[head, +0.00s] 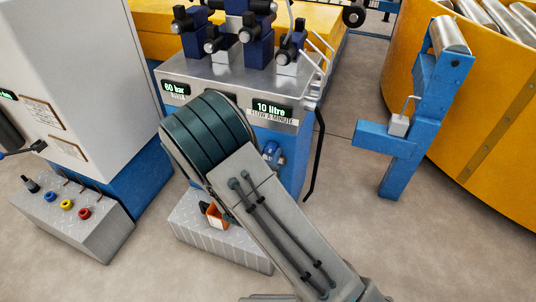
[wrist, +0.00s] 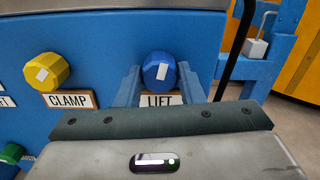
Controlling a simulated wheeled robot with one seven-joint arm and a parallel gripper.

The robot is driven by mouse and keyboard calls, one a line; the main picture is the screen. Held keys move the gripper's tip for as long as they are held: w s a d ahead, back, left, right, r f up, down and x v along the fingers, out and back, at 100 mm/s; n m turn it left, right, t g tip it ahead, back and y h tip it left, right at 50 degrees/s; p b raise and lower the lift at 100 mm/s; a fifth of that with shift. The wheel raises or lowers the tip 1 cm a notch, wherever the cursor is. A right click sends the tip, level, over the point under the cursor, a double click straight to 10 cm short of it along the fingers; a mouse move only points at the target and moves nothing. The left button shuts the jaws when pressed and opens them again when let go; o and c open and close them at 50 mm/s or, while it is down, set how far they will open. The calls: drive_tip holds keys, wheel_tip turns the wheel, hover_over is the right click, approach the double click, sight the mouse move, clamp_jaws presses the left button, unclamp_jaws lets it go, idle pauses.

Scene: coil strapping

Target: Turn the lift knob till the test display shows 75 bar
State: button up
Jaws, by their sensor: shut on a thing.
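The lift knob (wrist: 158,72) is a blue faceted knob with a white mark, above a LIFT label (wrist: 161,100) on a blue panel in the wrist view. The white mark is close to upright, tilted slightly. My gripper (wrist: 159,78) is shut on the lift knob, with one grey-blue finger at each side. In the head view my arm hides most of the panel and the grip. A display (head: 174,89) on the grey top of the unit reads 60 bar; the lettering under it is too small to read surely.
A second display (head: 271,109) reads 10 litre. A yellow knob (wrist: 41,73) with a CLAMP label is left of the lift knob, and a green knob (wrist: 12,153) is lower left.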

drive_tip(key=m+b, duration=0.1)
drive_tip(key=m, duration=0.2)
drive_tip(key=shift+f+m, duration=0.15)
drive_tip(key=shift+m, duration=0.15)
drive_tip(key=shift+a+m+b, duration=0.1)
drive_tip(key=shift+m+b, duration=1.25)
drive_tip(key=shift+m, duration=0.25)
drive_tip(key=o, duration=1)
drive_tip(key=shift+s, duration=0.1)
drive_tip(key=p+v, duration=0.3)
drive_tip(key=v, duration=1)
drive_tip(key=shift+s+a, duration=0.1)
drive_tip(key=shift+s, duration=0.2)
drive_tip(key=shift+r+m, duration=0.25)
drive_tip(key=shift+m, duration=0.05)
